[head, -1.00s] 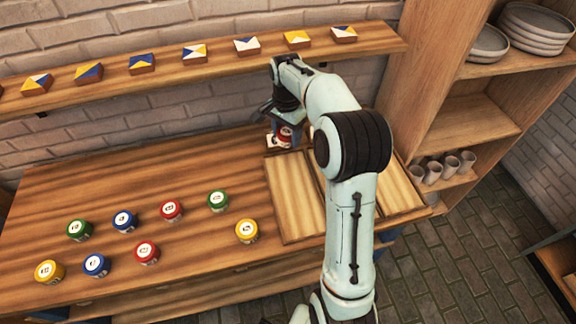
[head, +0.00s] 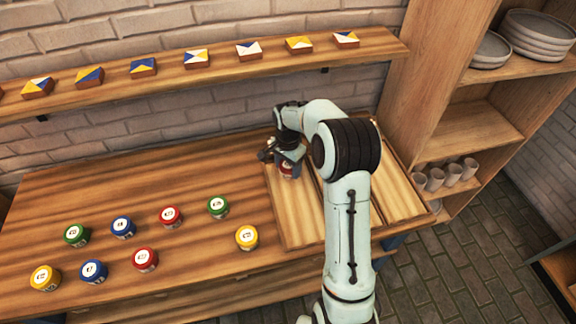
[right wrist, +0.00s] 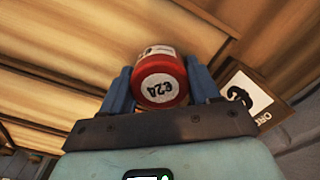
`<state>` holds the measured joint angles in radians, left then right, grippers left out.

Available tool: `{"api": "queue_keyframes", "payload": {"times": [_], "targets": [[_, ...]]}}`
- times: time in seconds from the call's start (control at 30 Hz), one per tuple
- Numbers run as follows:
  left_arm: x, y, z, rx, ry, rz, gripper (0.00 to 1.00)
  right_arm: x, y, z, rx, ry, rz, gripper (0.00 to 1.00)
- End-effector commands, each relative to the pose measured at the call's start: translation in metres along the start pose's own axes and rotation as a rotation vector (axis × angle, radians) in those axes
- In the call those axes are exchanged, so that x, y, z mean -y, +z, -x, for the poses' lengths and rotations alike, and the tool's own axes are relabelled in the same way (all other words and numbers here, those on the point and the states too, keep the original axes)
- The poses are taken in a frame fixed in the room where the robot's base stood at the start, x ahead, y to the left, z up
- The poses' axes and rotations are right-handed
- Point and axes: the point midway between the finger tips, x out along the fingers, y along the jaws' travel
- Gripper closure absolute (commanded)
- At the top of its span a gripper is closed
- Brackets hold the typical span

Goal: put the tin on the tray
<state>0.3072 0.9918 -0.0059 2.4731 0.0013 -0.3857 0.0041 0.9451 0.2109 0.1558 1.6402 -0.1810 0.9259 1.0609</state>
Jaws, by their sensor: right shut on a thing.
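A red tin (head: 287,171) with a white label is between the fingers of my right gripper (head: 285,161). In the right wrist view the tin (right wrist: 163,82) shows its labelled end, and the blue fingers of the gripper (right wrist: 162,88) press on both its sides. The tin is over the back part of the left section of the wooden tray (head: 298,220); I cannot tell if it touches the tray floor. My forearm hides part of the tray's middle. My left gripper is not in view.
Several tins stand on the table left of the tray, the nearest a yellow one (head: 247,237). A shelf (head: 200,80) with painted blocks runs along the wall behind. A lettered card (right wrist: 248,95) shows beside the gripper in the right wrist view.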

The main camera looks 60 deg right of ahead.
Motion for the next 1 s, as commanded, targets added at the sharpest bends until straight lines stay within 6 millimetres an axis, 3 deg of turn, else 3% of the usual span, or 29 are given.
{"api": "queue_keyframes", "payload": {"times": [0.17,0.2,0.27,0.3,0.67,0.77,1.0], "targets": [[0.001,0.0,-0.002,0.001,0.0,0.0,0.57,0.0,0.0,-0.003,0.0,0.0,0.001,0.73],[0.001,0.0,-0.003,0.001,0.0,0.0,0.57,0.0,0.0,-0.004,0.0,0.0,0.0,0.36],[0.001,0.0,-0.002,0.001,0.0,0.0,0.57,0.0,0.0,-0.003,0.0,0.0,0.0,0.16],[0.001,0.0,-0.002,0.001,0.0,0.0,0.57,0.0,0.0,-0.003,0.0,0.0,0.0,0.13],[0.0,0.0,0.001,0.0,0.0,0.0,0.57,0.001,0.0,0.004,-0.002,-0.002,0.0,0.13],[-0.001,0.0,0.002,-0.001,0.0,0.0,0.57,0.001,0.0,0.018,-0.002,-0.003,0.0,0.13],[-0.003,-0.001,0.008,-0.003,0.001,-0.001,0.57,0.001,0.0,0.071,-0.002,-0.005,0.001,0.13]]}}
